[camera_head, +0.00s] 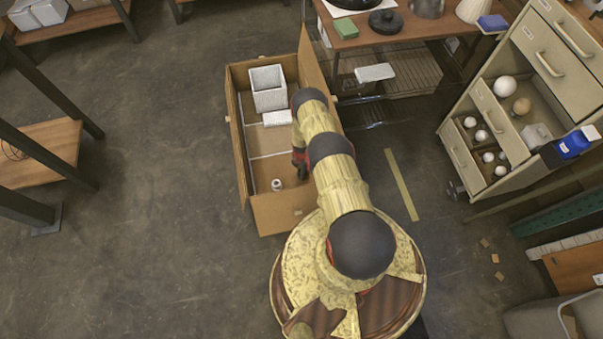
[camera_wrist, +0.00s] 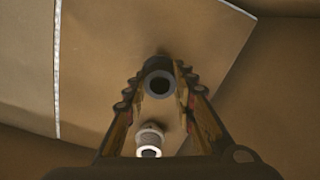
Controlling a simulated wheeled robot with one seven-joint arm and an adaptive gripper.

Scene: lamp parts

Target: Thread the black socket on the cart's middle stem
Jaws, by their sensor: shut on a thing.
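My gripper (camera_head: 300,168) is low inside the open brown box (camera_head: 240,150), partly hidden behind my arm in the head view. In the wrist view, my gripper (camera_wrist: 158,96) is shut on the black socket (camera_wrist: 160,83), a short dark ring with its open end facing the camera. The black socket cannot be made out in the head view. A small white socket-like cylinder (camera_head: 277,184) stands on the box floor left of my gripper; what looks like the same piece (camera_wrist: 150,141) shows below the black socket in the wrist view. I cannot make out the cart's stems in either view.
A drawer cabinet (camera_head: 520,130) with bulbs is at right. Open floor lies left of the box.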

